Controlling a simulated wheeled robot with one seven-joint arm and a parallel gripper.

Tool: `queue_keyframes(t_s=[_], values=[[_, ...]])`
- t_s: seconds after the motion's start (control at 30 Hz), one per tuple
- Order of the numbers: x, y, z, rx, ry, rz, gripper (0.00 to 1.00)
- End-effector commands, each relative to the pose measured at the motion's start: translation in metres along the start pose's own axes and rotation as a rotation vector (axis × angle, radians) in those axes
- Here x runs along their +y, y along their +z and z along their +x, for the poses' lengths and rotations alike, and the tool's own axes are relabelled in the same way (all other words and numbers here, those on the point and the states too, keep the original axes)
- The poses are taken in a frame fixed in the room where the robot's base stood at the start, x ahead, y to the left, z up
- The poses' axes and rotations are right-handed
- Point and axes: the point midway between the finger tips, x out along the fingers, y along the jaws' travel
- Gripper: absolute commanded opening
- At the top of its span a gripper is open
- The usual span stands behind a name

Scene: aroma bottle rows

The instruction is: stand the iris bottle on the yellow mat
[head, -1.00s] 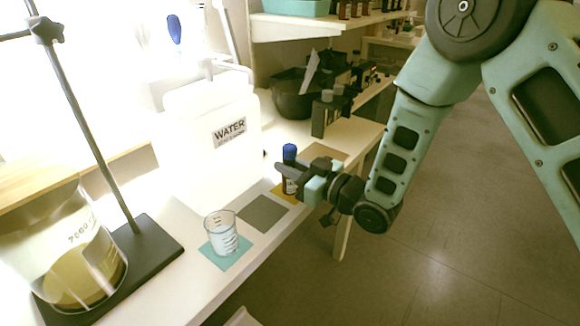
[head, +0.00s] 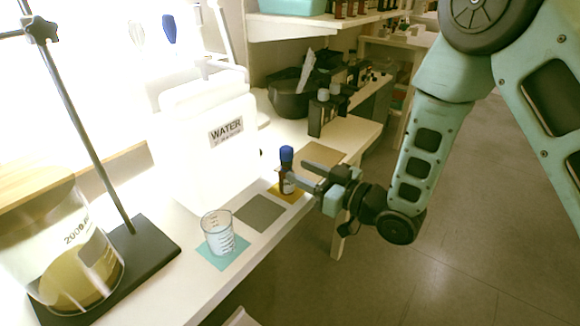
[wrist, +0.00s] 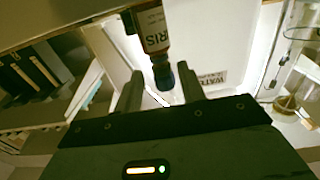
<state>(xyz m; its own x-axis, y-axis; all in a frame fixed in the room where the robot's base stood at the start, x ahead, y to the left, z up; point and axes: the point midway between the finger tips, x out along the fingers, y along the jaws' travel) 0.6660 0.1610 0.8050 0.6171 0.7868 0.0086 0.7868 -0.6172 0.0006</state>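The iris bottle (head: 285,182), brown with a blue cap and a white label, stands upright on the yellow mat (head: 294,198) in the head view. One finger partly covers the bottle in the head view.
A grey mat (head: 259,213) and a beaker (head: 218,232) on a teal mat (head: 232,257) lie nearer along the bench. A white water container (head: 212,140) stands behind. A brown mat (head: 325,153) and dark bottles (head: 321,115) are farther back. Open floor is at right.

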Motion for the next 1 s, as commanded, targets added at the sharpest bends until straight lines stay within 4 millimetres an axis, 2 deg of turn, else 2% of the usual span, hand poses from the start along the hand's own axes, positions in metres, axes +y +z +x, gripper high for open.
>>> queue_keyframes(t_s=[0.03, 0.2, 0.4, 0.57, 0.73, 0.9, 1.0], values=[[0.001, 0.001, -0.013, -0.003, 0.002, 0.002, 0.40], [0.000, 0.001, -0.045, -0.002, 0.003, 0.002, 0.40], [0.000, 0.000, -0.067, 0.000, 0.001, 0.000, 0.40], [-0.001, 0.000, -0.071, 0.000, -0.001, 0.000, 0.40], [-0.003, 0.000, -0.064, -0.069, 0.004, -0.017, 0.40], [-0.009, 0.003, -0.053, -0.297, 0.036, -0.046, 0.40], [-0.015, 0.005, -0.056, -0.461, 0.067, -0.048, 0.40]])
